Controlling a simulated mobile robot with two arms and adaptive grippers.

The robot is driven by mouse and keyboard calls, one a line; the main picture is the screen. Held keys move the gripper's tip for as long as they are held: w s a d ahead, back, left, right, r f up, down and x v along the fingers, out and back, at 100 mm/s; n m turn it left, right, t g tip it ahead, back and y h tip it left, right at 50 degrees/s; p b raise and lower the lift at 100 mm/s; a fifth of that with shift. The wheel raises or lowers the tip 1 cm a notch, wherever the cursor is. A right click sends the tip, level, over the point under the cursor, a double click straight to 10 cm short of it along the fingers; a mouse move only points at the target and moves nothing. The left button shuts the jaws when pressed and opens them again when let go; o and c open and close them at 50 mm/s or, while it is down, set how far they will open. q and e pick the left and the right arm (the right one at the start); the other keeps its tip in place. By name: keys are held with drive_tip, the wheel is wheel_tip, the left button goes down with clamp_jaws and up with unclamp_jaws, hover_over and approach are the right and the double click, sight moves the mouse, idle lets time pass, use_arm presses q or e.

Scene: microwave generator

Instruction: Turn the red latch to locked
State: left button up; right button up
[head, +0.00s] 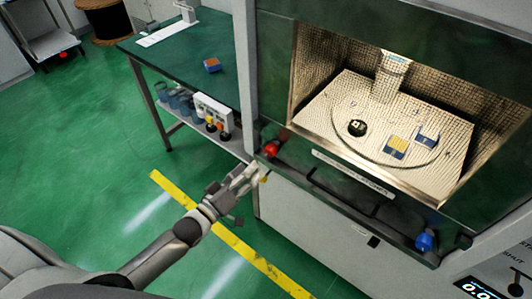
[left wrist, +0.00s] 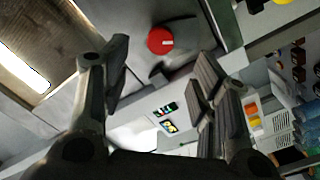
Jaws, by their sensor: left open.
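The red latch (head: 271,149) is a small round knob at the lower left corner of the microwave chamber's front frame. In the left wrist view the red latch (left wrist: 161,40) is a red disc with a small white mark, ahead of and between my fingers. My left gripper (head: 250,176) is open, just below and left of the latch in the head view, and apart from it as far as I can tell. The left gripper's fingers (left wrist: 160,80) show spread with nothing between them. My right gripper is in neither view.
A blue latch (head: 424,241) sits at the frame's lower right. The open chamber (head: 340,97) holds small items on a plate. A green-topped bench (head: 185,62) with a switch box (head: 212,113) on its lower shelf stands left. Green floor is clear at left.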

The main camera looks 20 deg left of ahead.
sight(268, 153)
use_arm(q)
drive_tip(key=p+x, duration=0.1)
drive_tip(key=x, duration=0.7)
drive_tip(key=shift+w+d+f, duration=0.1)
drive_tip(key=shift+w+d, duration=0.1)
drive_tip(key=shift+w, duration=0.25)
drive_tip(key=shift+c, duration=0.2)
drive_tip(key=c, duration=1)
